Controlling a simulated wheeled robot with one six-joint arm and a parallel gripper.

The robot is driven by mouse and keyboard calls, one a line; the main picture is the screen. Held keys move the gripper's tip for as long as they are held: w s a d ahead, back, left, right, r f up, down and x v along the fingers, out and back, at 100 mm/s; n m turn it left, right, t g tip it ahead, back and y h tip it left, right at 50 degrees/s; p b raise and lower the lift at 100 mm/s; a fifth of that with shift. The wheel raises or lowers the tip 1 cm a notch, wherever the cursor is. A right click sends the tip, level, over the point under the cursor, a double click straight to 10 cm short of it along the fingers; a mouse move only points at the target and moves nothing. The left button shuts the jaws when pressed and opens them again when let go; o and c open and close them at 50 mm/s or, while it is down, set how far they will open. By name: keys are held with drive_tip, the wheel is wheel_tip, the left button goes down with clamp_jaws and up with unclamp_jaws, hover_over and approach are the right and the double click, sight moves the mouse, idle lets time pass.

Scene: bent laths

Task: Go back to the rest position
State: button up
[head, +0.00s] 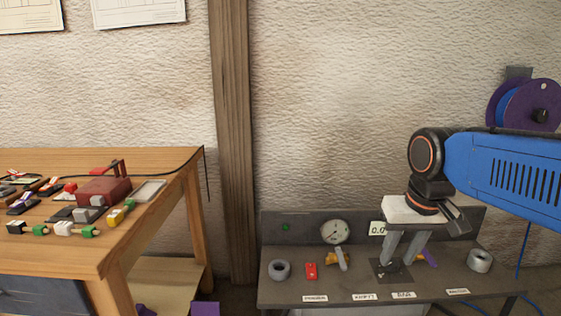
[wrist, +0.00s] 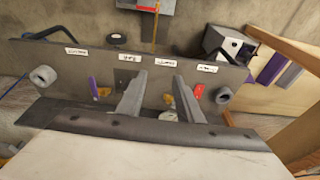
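My gripper (head: 398,262) is at the right in the head view, at the end of my blue arm, pointing down over the grey bench (head: 285,296). Its two grey fingers stand apart with a clear gap. In the wrist view the fingers of my gripper (wrist: 160,76) are also apart, and I see nothing held between them. A dark plate (head: 390,274) lies on the bench under the fingers. Whether the fingertips touch it I cannot tell.
On the bench are grey rolls (head: 279,269) (head: 479,260), a red piece (head: 311,271), a yellow-and-grey tool (head: 341,259) and a purple piece (head: 429,257). A gauge (head: 335,231) is on the back panel. A cluttered wooden table (head: 150,240) stands left; a spool (head: 523,104) hangs right.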

drive_tip(key=s+d+f+t, duration=0.2)
drive_tip(key=s+d+f, duration=0.1)
drive_tip(key=s+f, duration=0.6)
drive_tip(key=shift+s+d, duration=0.25)
drive_tip(key=shift+s, duration=0.7)
